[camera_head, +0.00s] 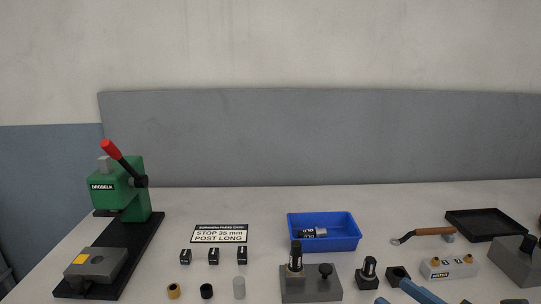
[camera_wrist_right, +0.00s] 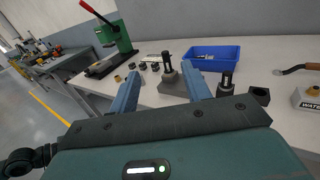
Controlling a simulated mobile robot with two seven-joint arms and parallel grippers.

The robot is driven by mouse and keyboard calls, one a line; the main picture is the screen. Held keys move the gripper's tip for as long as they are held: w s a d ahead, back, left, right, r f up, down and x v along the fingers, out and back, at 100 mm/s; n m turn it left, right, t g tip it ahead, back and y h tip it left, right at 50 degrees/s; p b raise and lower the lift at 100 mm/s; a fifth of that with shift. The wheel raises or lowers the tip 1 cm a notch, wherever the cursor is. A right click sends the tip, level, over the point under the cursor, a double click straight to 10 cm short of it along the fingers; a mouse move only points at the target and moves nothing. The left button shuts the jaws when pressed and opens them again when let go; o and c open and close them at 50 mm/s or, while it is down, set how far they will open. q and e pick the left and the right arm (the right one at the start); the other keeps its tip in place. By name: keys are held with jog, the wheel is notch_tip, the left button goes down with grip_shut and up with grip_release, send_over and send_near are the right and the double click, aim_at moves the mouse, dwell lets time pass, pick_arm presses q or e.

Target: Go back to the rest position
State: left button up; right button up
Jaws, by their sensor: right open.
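My right gripper (camera_head: 393,291) shows at the bottom edge of the head view, right of centre, as blue fingers cut off by the frame. In the right wrist view its two blue fingers (camera_wrist_right: 165,84) stand wide apart, open and with nothing held between them. Beyond them, a grey block with a black-topped post (camera_wrist_right: 170,72) stands on the table. The same grey block (camera_head: 311,288) is left of the gripper in the head view. My left gripper is not in either view.
A green press (camera_head: 126,190) with a red lever stands at the left. A blue bin (camera_head: 345,241) holding small parts is mid-table. Near the right gripper are a black post (camera_head: 367,272) and a dark block (camera_head: 397,274). A black tray (camera_head: 485,224) lies at the right.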

notch_tip(320, 180, down, 14)
jog(key=d+m+h+p, duration=0.15)
jog(key=m+h, duration=0.35)
jog(key=m, duration=1.6)
jog(key=s+a+f+m+g, duration=0.2)
jog(key=f+m, duration=0.4)
jog(key=m, duration=0.3)
jog(key=s+a+f+m+g+h, duration=0.1)
jog(key=s+a+f+m+g, duration=0.1)
jog(key=s+a+f+m, duration=0.3)
notch_tip(320, 180, down, 2)
jog(key=s+m+p, duration=0.1)
jog(key=m, duration=0.3)
jog(key=shift+s+a+f+g, duration=0.15)
jog(key=shift+s+f+g, duration=0.05)
jog(key=shift+s+g, duration=0.1)
jog(key=shift+w+r, duration=0.1)
